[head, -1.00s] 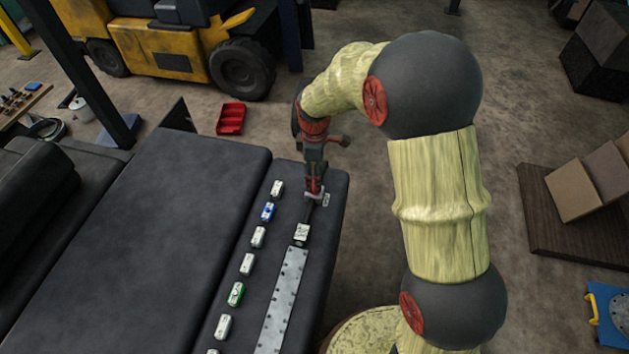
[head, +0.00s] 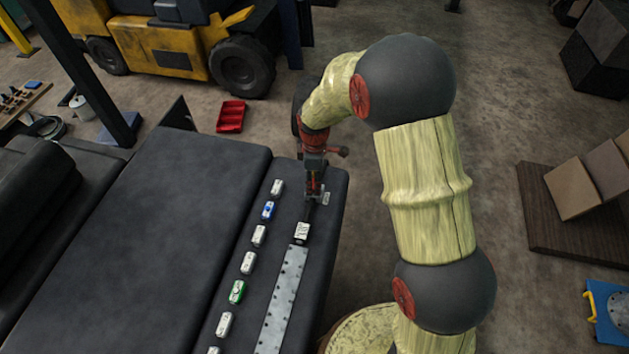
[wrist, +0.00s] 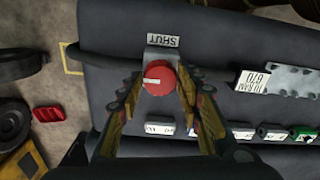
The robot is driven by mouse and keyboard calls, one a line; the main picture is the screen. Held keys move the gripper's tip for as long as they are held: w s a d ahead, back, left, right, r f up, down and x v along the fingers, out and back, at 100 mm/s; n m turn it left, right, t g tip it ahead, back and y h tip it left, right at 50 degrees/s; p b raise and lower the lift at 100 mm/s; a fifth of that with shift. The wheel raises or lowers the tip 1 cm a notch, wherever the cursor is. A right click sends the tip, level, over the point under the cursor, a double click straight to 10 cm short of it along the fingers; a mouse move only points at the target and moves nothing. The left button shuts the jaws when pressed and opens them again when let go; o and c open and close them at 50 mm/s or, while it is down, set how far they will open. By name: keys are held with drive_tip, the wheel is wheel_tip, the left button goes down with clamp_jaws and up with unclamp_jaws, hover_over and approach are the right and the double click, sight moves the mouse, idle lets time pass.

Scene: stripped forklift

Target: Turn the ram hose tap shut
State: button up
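The ram hose tap is a red round knob (wrist: 160,78) with a white line pointing left in the wrist view. A "SHUT" label (wrist: 162,40) sits just above it there. A black hose (wrist: 110,66) runs through the tap to a white tag reading "TO RAM" (wrist: 252,82). My gripper (wrist: 160,88) has its fingers apart, one on each side of the knob; I cannot tell whether they touch it. In the head view my gripper (head: 313,188) is over the dark padded surface's right end and hides the knob.
A row of small tagged blocks, one blue (head: 268,210) and one green (head: 237,291), lies left of a metal strip (head: 281,300). A red tray (head: 231,116) and a yellow forklift (head: 160,48) stand beyond. Stepped blocks (head: 585,185) are at right.

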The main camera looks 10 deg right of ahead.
drive_tip(key=c, duration=0.6)
drive_tip(key=shift+c, duration=0.2)
drive_tip(key=shift+m, duration=0.3)
drive_tip(key=m+b, duration=0.2)
drive_tip(key=m, duration=0.1)
drive_tip(key=shift+w, duration=0.1)
drive_tip(key=m+b, duration=0.1)
drive_tip(key=m, duration=0.3)
drive_tip(key=shift+b, duration=0.4)
drive_tip(key=m+b, duration=0.1)
drive_tip(key=m, duration=0.4)
drive_tip(key=shift+m+b, duration=0.3)
drive_tip(key=shift+b, duration=0.1)
drive_tip(key=m+b, duration=0.1)
drive_tip(key=m, duration=0.3)
drive_tip(key=shift+m, duration=0.3)
